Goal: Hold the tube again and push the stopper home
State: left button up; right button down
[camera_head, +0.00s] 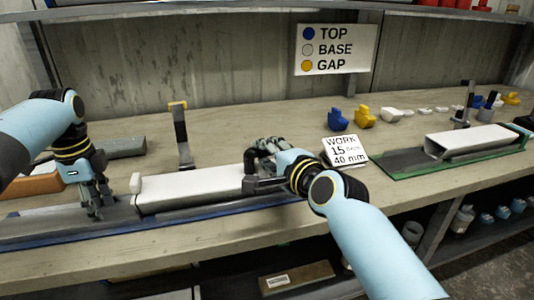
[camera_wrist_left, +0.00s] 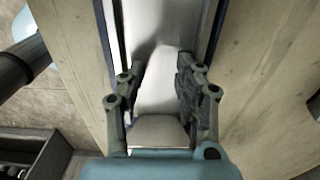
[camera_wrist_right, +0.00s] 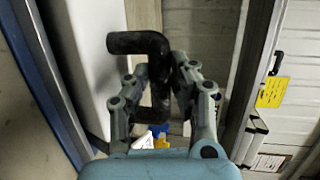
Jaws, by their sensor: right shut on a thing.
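A long white tube (camera_head: 190,193) lies in a grey channel with a blue edge (camera_head: 220,208). My left gripper (camera_head: 97,211) points down over the channel, left of the white piece. In the left wrist view its fingers (camera_wrist_left: 160,82) are apart above the bare channel. A pale block (camera_wrist_left: 158,130) shows near its palm. My right gripper (camera_head: 256,174) is at the tube's right end, shut on a black bent bar (camera_wrist_right: 138,42) that hides that end.
A second pale tube (camera_head: 470,142) lies on a green-edged tray (camera_head: 395,173) at right. A WORK card (camera_head: 345,151), blue (camera_head: 337,119) and yellow (camera_head: 364,117) pieces stand behind. A grey upright with a yellow top (camera_head: 181,135) rises behind the channel. An orange block (camera_head: 32,184) lies at left.

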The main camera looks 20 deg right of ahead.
pick_arm(q)
jog(key=shift+s, duration=1.25)
jog(key=shift+s+d, duration=0.1)
jog(key=shift+d, duration=3.1)
jog(key=shift+a, duration=1.55)
notch_tip(320, 180, up, 9)
pick_arm(e)
jog(key=shift+f, duration=0.1)
